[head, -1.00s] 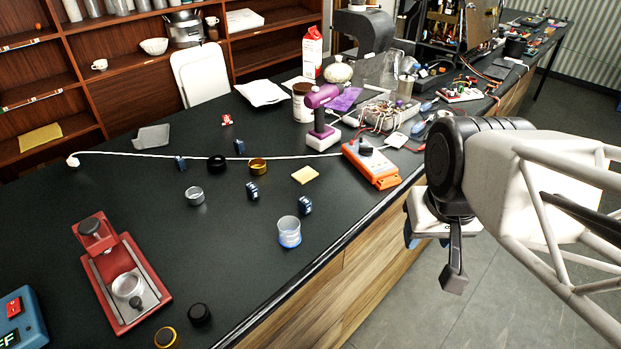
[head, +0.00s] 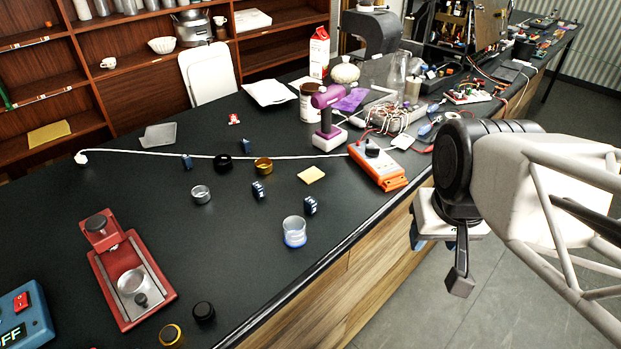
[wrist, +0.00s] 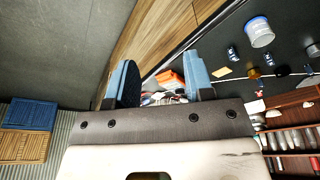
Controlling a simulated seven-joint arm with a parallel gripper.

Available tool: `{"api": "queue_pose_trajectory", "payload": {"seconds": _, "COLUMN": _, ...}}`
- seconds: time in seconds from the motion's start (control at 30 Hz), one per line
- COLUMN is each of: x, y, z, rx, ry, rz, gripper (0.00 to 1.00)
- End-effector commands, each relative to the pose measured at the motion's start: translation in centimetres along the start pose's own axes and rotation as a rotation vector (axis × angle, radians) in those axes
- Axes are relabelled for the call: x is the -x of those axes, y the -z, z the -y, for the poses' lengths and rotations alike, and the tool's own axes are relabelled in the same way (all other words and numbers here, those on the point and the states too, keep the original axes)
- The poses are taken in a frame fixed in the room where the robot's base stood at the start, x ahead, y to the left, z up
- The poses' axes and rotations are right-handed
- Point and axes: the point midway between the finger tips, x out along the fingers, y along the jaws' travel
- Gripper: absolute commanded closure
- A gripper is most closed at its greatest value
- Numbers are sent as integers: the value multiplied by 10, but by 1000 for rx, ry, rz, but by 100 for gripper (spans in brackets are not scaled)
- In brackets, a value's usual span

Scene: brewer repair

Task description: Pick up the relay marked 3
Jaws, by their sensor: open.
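Several small dark blue relays with pale markings lie on the black bench: a front right one (head: 310,205), one left of it (head: 258,190), a back one (head: 246,146) and a far left one (head: 187,161). Their numbers are too small to read, so I cannot tell which is marked 3. My gripper (wrist: 160,84) is open and empty, with blue fingers apart. In the head view it hangs beyond the bench's front edge, right of the relays and away from them.

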Motion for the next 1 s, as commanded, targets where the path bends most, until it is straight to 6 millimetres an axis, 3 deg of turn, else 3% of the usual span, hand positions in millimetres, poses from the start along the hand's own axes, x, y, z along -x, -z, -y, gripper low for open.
{"api": "queue_pose_trajectory", "payload": {"seconds": 0.37, "x": 0, "y": 1, "z": 0, "rx": 2, "ry": 0, "rz": 1, "gripper": 47}}
{"api": "queue_pose_trajectory", "payload": {"seconds": 0.57, "x": -2, "y": 13, "z": 5, "rx": 34, "ry": 4, "rz": 11, "gripper": 47}}
{"api": "queue_pose_trajectory", "payload": {"seconds": 0.77, "x": -9, "y": 46, "z": 20, "rx": 122, "ry": 14, "rz": 39, "gripper": 47}}
{"api": "queue_pose_trajectory", "payload": {"seconds": 1.0, "x": -28, "y": 100, "z": 50, "rx": 275, "ry": 31, "rz": 84, "gripper": 47}}
